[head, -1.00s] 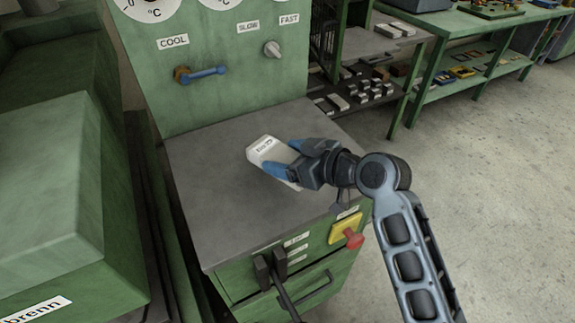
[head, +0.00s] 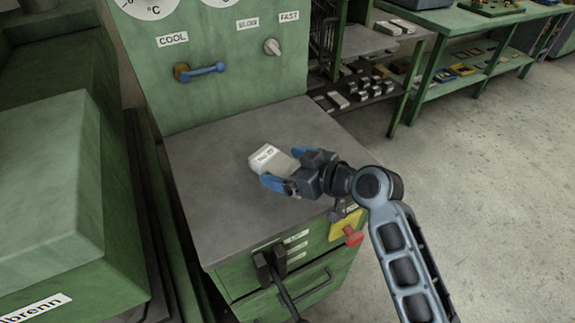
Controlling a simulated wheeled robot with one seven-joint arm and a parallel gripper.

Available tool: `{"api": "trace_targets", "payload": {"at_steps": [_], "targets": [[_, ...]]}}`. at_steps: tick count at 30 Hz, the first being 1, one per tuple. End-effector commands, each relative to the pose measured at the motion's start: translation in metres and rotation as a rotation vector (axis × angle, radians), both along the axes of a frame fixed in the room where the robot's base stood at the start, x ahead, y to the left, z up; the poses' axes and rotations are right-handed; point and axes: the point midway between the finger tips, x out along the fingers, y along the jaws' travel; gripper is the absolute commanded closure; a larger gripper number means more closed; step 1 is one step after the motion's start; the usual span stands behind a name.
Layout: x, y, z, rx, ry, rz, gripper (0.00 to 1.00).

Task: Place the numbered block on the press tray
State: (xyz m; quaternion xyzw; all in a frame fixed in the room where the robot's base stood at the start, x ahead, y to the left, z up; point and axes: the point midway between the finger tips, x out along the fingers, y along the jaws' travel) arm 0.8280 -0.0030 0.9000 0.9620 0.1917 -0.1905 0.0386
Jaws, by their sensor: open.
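The white numbered block (head: 263,157) lies on the flat grey top (head: 205,205) of the green machine, which looks like the press tray. Dark print shows on the block's near-white upper end, but it is too small to read. My gripper (head: 283,168) is open at the block's right end. One blue finger is on the near side of the block and the other on its far side. The right end of the block is partly hidden by the gripper. I cannot tell whether either finger still touches it.
The green panel (head: 225,105) with a blue-handled lever (head: 207,70) and a knob (head: 272,46) rises behind the top. A black lever (head: 275,275) and a red button (head: 353,236) are on the front. Shelves with metal blocks (head: 350,90) stand behind right. The top's left side is clear.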

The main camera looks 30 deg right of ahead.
Motion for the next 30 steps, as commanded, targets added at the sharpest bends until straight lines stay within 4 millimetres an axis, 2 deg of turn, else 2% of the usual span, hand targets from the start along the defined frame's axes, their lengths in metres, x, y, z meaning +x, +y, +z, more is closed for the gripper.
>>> {"api": "trace_targets", "payload": {"at_steps": [8, 21, 25, 30], "targets": [[-0.004, -0.002, 0.004, 0.001, -0.001, -0.001, 0.0], [-0.076, -0.032, 0.035, 0.0, -0.001, -0.002, 0.0], [-0.091, -0.038, 0.042, -0.001, 0.0, -0.002, 0.0], [-0.101, -0.042, 0.047, -0.001, -0.001, -0.001, 0.0]]}}
